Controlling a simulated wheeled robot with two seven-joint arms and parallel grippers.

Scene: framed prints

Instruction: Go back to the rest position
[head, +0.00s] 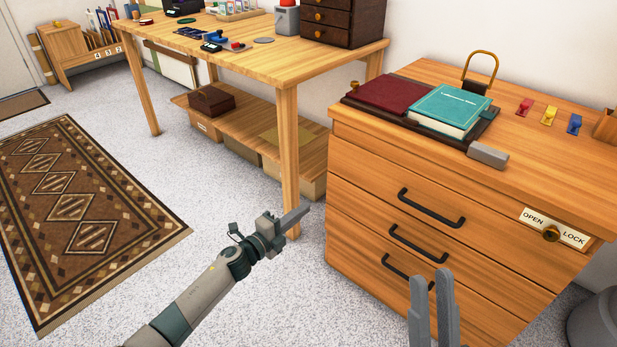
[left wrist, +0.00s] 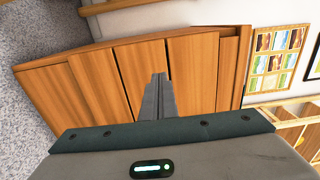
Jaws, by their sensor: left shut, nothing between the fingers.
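My left gripper (head: 297,214) is in front of the wooden drawer cabinet, to its left in the head view, with its fingers together and nothing between them. In the left wrist view its shut fingers (left wrist: 158,92) point towards the cabinet's wooden fronts (left wrist: 110,75). My right gripper (head: 431,300) shows at the bottom of the head view, in front of the lower drawers. Its two fingers stand up with a narrow gap between them and nothing in it. The cabinet's drawers (head: 440,225) look shut.
A teal book (head: 450,108), a dark red book (head: 392,94) and a grey block (head: 487,155) are on the cabinet top. A wooden workbench (head: 230,45) with a lower shelf stands behind on the left. A patterned rug (head: 85,210) lies on open floor. A grey bin (head: 597,325) is at the right.

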